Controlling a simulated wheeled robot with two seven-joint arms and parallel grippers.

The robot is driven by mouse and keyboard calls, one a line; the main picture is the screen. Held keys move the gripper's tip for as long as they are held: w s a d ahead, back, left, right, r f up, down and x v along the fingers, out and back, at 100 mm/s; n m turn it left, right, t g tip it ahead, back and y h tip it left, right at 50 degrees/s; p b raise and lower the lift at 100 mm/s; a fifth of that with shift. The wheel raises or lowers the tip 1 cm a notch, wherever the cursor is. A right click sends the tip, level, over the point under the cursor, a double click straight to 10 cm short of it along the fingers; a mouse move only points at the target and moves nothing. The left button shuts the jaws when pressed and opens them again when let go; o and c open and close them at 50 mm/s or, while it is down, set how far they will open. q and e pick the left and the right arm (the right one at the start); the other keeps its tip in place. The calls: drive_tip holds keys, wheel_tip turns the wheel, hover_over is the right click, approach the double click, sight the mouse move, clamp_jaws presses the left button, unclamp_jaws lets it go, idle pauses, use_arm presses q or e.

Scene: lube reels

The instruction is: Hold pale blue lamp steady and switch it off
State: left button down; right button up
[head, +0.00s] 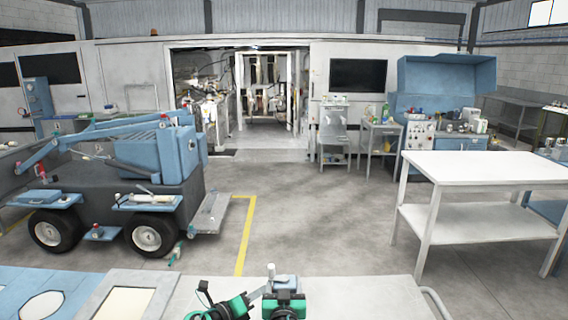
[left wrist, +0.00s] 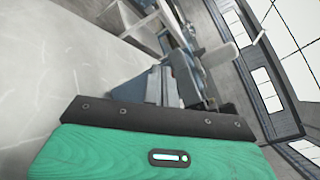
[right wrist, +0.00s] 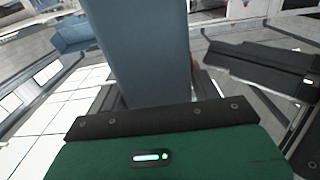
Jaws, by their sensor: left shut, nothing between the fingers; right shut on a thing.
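The pale blue lamp (head: 286,281) shows small at the bottom middle of the head view, with a white upright part (head: 271,269) at its left. In the right wrist view its blue-grey body (right wrist: 142,50) rises large from the finger. My right gripper (head: 284,296) is shut on the lamp; its finger (right wrist: 165,120) hides the lower part. My left gripper (head: 247,299) is shut and empty, just left of the lamp. Its dark finger (left wrist: 155,117) fills the low part of the left wrist view. The lamp's switch cannot be made out.
A white worktop (head: 350,300) lies below the grippers, with a framed panel (head: 125,300) and blue surface at its left. A blue and grey wheeled machine (head: 110,190) stands left. A white table (head: 475,170) stands right. The floor between is open.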

use_arm(q)
drive_tip(key=shift+d, duration=0.1)
drive_tip(key=shift+d, duration=0.35)
